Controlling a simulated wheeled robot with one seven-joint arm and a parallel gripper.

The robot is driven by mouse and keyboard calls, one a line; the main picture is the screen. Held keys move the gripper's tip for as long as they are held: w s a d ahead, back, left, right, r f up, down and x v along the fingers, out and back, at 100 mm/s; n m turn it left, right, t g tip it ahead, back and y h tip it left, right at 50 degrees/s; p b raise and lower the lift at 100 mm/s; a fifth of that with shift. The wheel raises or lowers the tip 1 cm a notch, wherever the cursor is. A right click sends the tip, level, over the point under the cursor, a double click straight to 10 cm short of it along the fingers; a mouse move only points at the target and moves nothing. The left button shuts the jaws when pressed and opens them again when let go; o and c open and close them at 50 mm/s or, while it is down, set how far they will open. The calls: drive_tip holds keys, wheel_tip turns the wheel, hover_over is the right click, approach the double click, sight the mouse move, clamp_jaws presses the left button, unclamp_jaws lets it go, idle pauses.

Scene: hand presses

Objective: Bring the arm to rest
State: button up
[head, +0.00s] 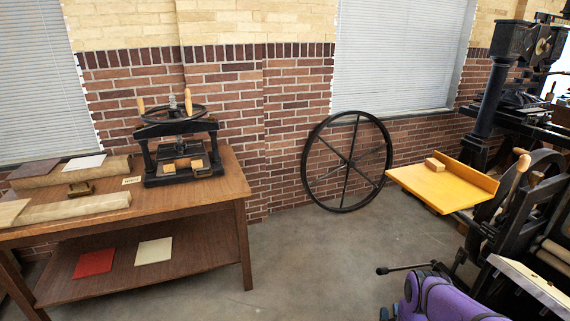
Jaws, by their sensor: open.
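My purple arm (450,302) shows at the bottom edge, right of the middle, with a dark band around it and a dark joint at its left side. The rest of the arm is cut off by the picture's edge. I cannot make out my gripper's fingers in this view. No object is seen held.
A wooden table (218,185) with a small black press (180,150) stands left. A spoked wheel (347,160) leans on the brick wall. A large press (490,85) with a yellow board (440,190) stands right, close to my arm. The middle floor (310,260) is clear.

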drive_tip(key=w+r+m+g+y, duration=0.1)
drive_tip(key=w+r+m+g, duration=0.15)
drive_tip(key=w+r, duration=2.05)
drive_tip(key=s+a+r+m+g+y, duration=0.1)
drive_tip(key=a+r+g, duration=0.1)
drive_tip(key=r, duration=1.5)
drive_tip(key=s+a+r+m+g+y, duration=0.1)
drive_tip(key=s+a+r+g, duration=0.1)
drive_tip(key=r, duration=1.5)
drive_tip(key=s+a+r+m+g, duration=0.1)
drive_tip(key=s+a+r+g, duration=0.1)
drive_tip(key=s+r, duration=0.85)
drive_tip(key=s+a+r+m+g, duration=0.2)
drive_tip(key=s+a+r, duration=0.1)
drive_tip(key=s+r, duration=0.8)
drive_tip(key=s+a+m+g+y, duration=0.1)
drive_tip(key=s+g, duration=0.4)
drive_tip(key=s, duration=3.1)
drive_tip(key=shift+a+r+m, duration=0.35)
drive_tip(key=shift+a+m, duration=0.2)
drive_tip(key=shift+a, duration=0.05)
